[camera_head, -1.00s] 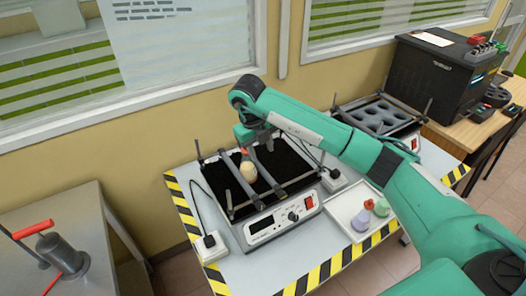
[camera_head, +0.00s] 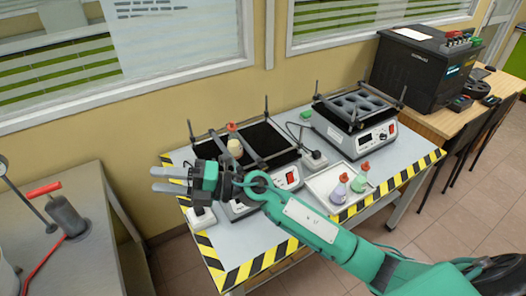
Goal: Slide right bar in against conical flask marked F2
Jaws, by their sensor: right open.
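A conical flask (camera_head: 235,148) with pale yellow contents and a red cap stands upright on the black platform of the near shaker. Its mark is too small to read. The right bar (camera_head: 253,154), a dark grey rail, runs back to front just right of the flask. It looks close to the flask, but I cannot tell whether they touch. My right gripper (camera_head: 159,179) is open and empty, in front and to the left of the shaker, fingers pointing left. My left gripper is out of view.
A white tray (camera_head: 322,179) at the right holds purple (camera_head: 340,190) and green (camera_head: 359,182) flasks with red caps. A second shaker (camera_head: 352,132) with round holders stands behind it. Upright posts rise at the shakers' corners. A black-and-yellow striped edge borders the table.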

